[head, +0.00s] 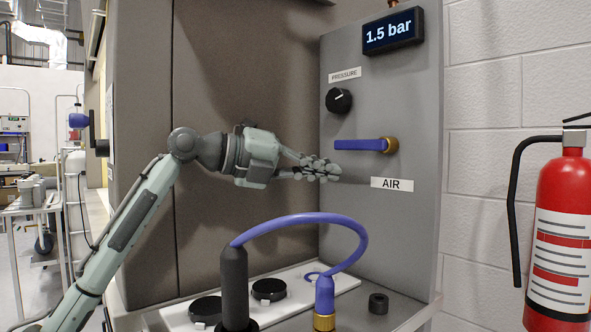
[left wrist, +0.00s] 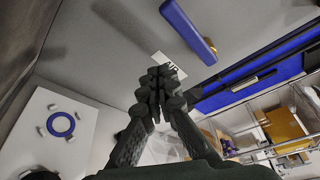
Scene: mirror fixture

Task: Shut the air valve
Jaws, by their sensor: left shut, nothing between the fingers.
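The air valve has a blue lever handle (head: 360,145) on a brass hub (head: 389,145), on the grey panel above the AIR label (head: 392,184). The lever lies horizontal, pointing left from the hub. My left gripper (head: 336,172) is shut and empty, just below the lever's free end and left of the label. No contact with the lever is evident. In the left wrist view the closed fingertips (left wrist: 163,78) show below the blue lever (left wrist: 188,28), with the AIR label partly hidden behind them. My right gripper is not in view.
A black pressure knob (head: 339,100) and a display reading 1.5 bar (head: 391,31) sit above the lever. Below, a blue hose (head: 300,219) arches over the white plate (head: 345,279). A red fire extinguisher (head: 562,240) stands at right.

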